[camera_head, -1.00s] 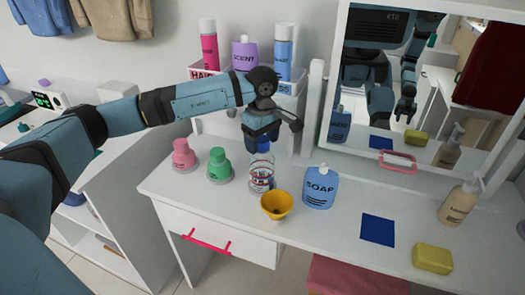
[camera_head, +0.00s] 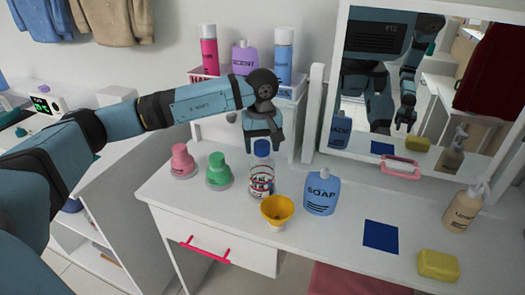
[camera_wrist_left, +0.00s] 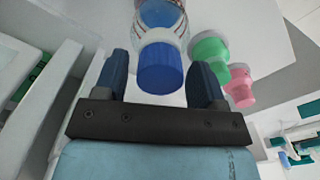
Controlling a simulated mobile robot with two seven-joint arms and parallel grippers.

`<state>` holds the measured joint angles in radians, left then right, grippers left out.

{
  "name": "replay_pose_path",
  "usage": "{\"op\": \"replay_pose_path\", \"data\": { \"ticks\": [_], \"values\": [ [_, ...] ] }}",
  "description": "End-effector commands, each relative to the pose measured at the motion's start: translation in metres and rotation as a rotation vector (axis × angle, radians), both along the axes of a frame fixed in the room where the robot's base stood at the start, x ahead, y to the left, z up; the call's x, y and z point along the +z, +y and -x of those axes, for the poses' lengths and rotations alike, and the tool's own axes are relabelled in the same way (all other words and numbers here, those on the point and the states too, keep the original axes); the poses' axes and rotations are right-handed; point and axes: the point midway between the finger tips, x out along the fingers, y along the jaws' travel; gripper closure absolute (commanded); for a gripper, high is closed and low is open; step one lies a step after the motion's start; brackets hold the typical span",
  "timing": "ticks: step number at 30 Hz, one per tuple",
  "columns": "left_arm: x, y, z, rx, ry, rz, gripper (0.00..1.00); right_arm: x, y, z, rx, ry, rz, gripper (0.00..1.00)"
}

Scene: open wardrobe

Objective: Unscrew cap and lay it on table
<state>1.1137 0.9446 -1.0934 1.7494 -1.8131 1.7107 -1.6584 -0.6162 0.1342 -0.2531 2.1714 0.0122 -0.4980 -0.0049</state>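A clear bottle (camera_head: 260,184) with red and blue markings stands upright on the white table (camera_head: 335,235). Its blue cap (camera_head: 262,148) is on its top and also shows in the left wrist view (camera_wrist_left: 160,69). My left gripper (camera_head: 263,143) points down over the bottle. In the left wrist view my left gripper (camera_wrist_left: 160,78) is open, with one finger on each side of the cap and a gap on both sides. My right gripper is not directly in view; an arm of mine shows reflected in the mirror.
A yellow funnel (camera_head: 276,210) and a blue soap bottle (camera_head: 321,192) stand close right of the bottle. Green (camera_head: 218,170) and pink (camera_head: 182,161) containers stand to its left. A blue square (camera_head: 381,236) and yellow sponge (camera_head: 438,265) lie right, with bare table around them.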

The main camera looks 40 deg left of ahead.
Motion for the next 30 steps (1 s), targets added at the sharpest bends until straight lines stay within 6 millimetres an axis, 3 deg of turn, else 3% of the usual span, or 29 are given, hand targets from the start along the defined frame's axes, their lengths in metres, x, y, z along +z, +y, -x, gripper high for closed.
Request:
{"op": "replay_pose_path", "data": {
  "ticks": [1, 5, 6, 14, 19, 24, 30],
  "values": [
    [0.000, 0.000, 0.000, 0.000, 0.000, 0.000, 0.48, -0.002, 0.000, 0.000, 0.000, 0.003, 0.001, 0.57],
    [0.000, 0.000, 0.000, 0.000, 0.000, 0.000, 0.78, -0.002, 0.000, 0.000, 0.000, 0.003, 0.001, 0.57],
    [0.000, 0.000, 0.000, 0.000, 0.000, 0.000, 0.80, -0.002, 0.000, 0.000, 0.000, 0.003, 0.001, 0.57],
    [0.000, 0.000, 0.000, 0.073, 0.000, 0.000, 0.84, 0.000, 0.000, 0.000, 0.000, 0.004, 0.001, 0.57],
    [0.001, 0.000, 0.000, 0.332, 0.001, 0.001, 0.83, 0.002, 0.000, 0.000, 0.000, 0.009, 0.003, 0.57],
    [0.001, 0.000, 0.000, 0.602, 0.001, 0.001, 1.00, 0.005, 0.000, 0.000, 0.001, 0.013, 0.005, 0.57],
    [0.002, 0.000, 0.000, 0.920, 0.001, 0.001, 1.00, 0.008, 0.000, 0.001, 0.001, 0.021, 0.008, 0.57]
  ]
}}
